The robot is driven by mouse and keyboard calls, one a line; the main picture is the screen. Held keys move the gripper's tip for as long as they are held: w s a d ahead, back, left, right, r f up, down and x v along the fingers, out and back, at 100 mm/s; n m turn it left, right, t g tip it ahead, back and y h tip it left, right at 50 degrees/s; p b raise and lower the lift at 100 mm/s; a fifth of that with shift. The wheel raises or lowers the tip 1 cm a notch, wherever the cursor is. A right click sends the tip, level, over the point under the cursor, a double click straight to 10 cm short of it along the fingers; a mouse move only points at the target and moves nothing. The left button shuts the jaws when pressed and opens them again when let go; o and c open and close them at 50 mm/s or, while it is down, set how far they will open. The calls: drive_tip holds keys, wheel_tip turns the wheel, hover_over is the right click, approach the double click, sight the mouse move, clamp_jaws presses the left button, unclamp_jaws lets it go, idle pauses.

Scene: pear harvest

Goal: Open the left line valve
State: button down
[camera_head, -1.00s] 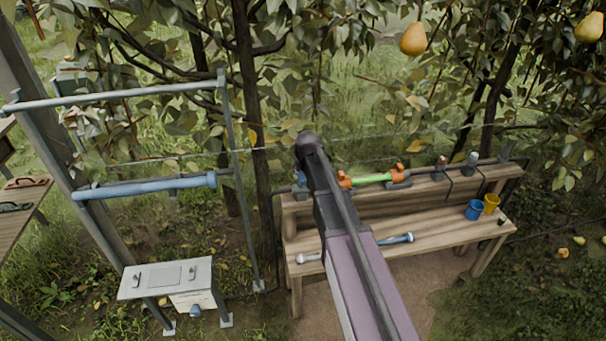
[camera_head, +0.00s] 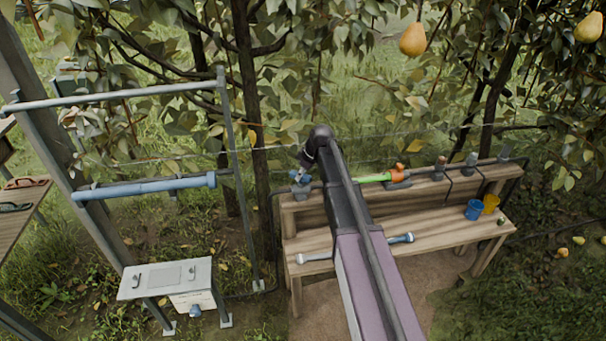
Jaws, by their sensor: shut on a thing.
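The left line valve (camera_head: 300,188), a small blue fitting, sits at the left end of the dark pipe along the top of the wooden bench's back. My gripper (camera_head: 302,172) comes down onto it from above, left of my arm's bend. It is shut on the valve's top part, seemingly its handle. The fingers are small and dark here, so the exact grip and the handle's angle are hard to read.
The wooden bench (camera_head: 465,231) carries a blue cup (camera_head: 473,210), a yellow cup (camera_head: 491,203) and a blue-ended tool partly behind my arm. An orange fitting (camera_head: 398,174) with a green piece (camera_head: 374,178) sits on the pipe. A metal frame (camera_head: 233,165) stands left.

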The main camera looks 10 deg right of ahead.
drive_tip(key=n+g, duration=0.1)
drive_tip(key=n, duration=0.3)
drive_tip(key=shift+w+n+g+y, duration=0.1)
drive_tip(key=shift+n+g+y, duration=0.2)
drive_tip(key=shift+g, duration=0.1)
drive_tip(key=shift+n+g, duration=0.5)
drive_tip(key=shift+n, duration=0.9)
drive_tip(key=shift+c, duration=2.4)
unclamp_jaws()
drive_tip(key=shift+r, duration=0.15)
